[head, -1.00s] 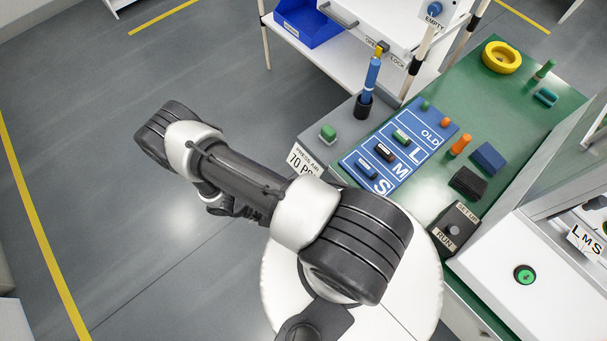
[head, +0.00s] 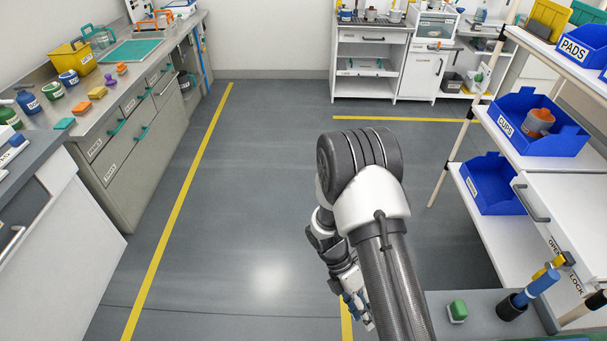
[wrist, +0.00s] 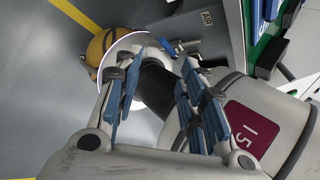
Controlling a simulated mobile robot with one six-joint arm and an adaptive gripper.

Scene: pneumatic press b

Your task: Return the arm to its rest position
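My arm shows in the head view, its large dark joint raised and the wrist part hanging below. My gripper (head: 356,302) points down over the grey floor, partly hidden beside the arm link. In the wrist view, the two blue-padded fingers of my gripper (wrist: 155,82) stand apart. Nothing is visibly held between them. The dark and white parts behind the fingers seem to be my own body, but I cannot be sure of every part.
A grey bench (head: 54,116) with pots and blocks runs along the left. A rack with a blue CUPS bin (head: 560,145) stands at the right. A grey surface with a green button (head: 457,311) is at the lower right. The middle floor is open.

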